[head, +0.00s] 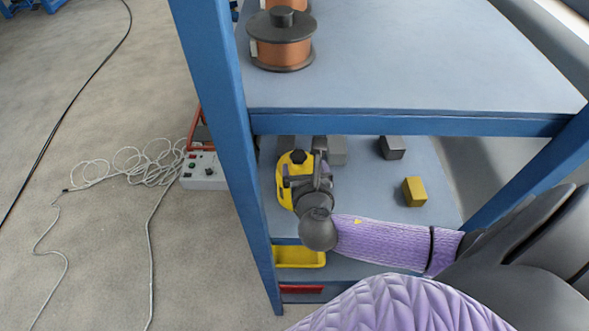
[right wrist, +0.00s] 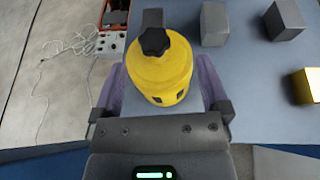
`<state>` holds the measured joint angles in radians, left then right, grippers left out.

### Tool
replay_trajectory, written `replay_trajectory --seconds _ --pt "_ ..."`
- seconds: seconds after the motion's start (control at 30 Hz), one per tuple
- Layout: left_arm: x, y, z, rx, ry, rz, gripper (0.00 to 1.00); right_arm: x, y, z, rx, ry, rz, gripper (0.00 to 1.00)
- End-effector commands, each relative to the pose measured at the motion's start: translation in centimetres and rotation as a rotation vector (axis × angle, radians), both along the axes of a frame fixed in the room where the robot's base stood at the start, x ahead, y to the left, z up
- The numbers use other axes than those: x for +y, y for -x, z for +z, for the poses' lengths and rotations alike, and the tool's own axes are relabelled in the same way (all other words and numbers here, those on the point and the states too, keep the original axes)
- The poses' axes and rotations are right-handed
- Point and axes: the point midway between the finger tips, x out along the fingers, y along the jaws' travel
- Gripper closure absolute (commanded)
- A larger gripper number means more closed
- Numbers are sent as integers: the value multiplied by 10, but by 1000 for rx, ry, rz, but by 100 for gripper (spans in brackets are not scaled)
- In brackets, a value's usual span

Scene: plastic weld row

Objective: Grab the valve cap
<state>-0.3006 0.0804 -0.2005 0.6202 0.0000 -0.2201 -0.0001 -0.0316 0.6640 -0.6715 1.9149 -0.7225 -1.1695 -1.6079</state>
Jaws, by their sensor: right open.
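A yellow rounded body with a black star-shaped knob, which I take to be the valve cap (head: 284,192), is at the left of the shelf rack's middle board. It also shows in the right wrist view (right wrist: 160,76), between the two fingers. My right gripper (head: 308,178) is open around it, one finger on each side. The right wrist view shows my right gripper (right wrist: 161,88) with a narrow gap at the left finger and little or no gap at the right; contact is unclear. The gripper hides part of the body in the head view. My left gripper is not in view.
Grey blocks (head: 392,147) and a yellow block (head: 414,191) stand to the right on the same board. The blue rack post (head: 222,110) rises close on the left. The upper board (head: 400,70), carrying copper-coloured spools (head: 281,52), overhangs the back. A yellow tray (head: 299,257) sits below.

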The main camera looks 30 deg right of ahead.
Motion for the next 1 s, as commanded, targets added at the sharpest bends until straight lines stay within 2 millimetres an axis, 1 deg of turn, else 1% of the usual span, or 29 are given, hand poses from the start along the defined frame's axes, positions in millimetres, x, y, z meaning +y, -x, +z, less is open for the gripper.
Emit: replay_trajectory --seconds 0.03,0.17,0.3,0.4,0.5,0.63,0.67,0.7,0.77,0.8,0.97,1.0 --pt "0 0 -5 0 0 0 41 -4 -8 -7 0 -1 -4 4" --pt "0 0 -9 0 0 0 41 -10 -25 -13 -1 -5 -4 4" --pt "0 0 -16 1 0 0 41 -16 -53 -23 -1 -9 -7 4" --pt "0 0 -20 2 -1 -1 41 -22 -64 -29 1 -8 -4 4" --pt "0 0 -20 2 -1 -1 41 -24 -68 -30 2 -9 -4 4" --pt "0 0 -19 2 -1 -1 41 -24 -68 -29 2 -10 -3 4" --pt "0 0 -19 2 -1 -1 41 -24 -68 -29 2 -10 -3 6" --pt "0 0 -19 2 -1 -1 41 -24 -68 -29 2 -10 -3 15" --pt "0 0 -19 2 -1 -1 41 -24 -68 -29 2 -10 -3 27" --pt "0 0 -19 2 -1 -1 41 -24 -68 -29 2 -10 -3 36" --pt "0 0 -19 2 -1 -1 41 -24 -68 -29 2 -10 -3 70" --pt "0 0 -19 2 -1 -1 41 -24 -68 -29 2 -10 -3 78"
